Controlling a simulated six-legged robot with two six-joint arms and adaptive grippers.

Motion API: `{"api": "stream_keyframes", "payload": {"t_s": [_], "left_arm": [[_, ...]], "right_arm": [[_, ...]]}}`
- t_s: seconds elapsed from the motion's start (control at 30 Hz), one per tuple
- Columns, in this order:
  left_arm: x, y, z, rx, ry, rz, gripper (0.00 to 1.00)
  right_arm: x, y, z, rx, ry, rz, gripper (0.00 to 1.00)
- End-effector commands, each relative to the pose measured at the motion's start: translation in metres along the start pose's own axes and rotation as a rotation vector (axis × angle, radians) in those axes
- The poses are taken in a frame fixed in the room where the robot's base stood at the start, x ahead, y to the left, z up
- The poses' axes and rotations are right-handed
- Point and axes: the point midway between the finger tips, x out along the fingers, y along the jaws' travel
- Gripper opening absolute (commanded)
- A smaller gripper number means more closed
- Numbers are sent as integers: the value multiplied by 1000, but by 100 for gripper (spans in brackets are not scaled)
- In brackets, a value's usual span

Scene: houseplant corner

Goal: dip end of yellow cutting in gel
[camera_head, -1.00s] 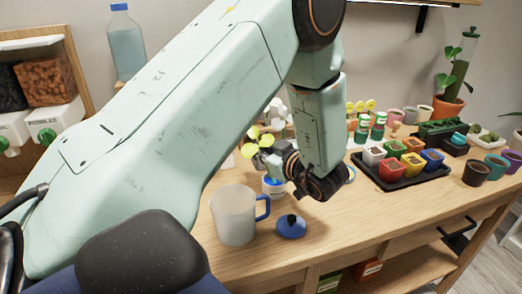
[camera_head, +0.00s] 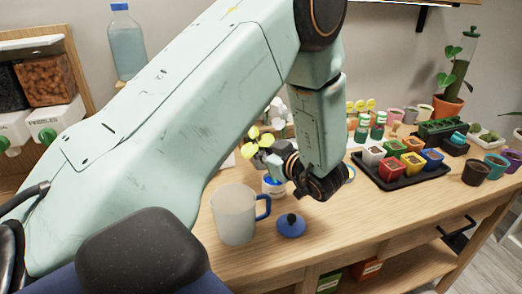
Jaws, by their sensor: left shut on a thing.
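My left gripper (camera_head: 276,164) reaches over the bench from the left and is shut on the yellow cutting (camera_head: 256,139), whose yellow leaves stick up at the fingers. A small white and blue jar (camera_head: 273,187), which looks like the gel pot, stands open just below the gripper. The cutting's lower end is hidden at the jar mouth, so I cannot tell whether it touches the gel. My right gripper is not in view.
A frosted mug with a blue handle (camera_head: 234,214) stands close in front of the jar. A black tray (camera_head: 399,183) with several coloured pots is to the right. Small green bottles (camera_head: 362,129) stand behind. Bare bench lies right of the lid.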

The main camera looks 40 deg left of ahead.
Motion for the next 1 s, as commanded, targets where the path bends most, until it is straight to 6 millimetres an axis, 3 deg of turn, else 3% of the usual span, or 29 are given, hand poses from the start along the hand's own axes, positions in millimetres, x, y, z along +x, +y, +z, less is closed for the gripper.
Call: {"api": "stream_keyframes", "payload": {"t_s": [1.0], "left_arm": [[-17, 16, -65, 0, 0, 0, 0]], "right_arm": [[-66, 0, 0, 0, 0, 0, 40]]}}
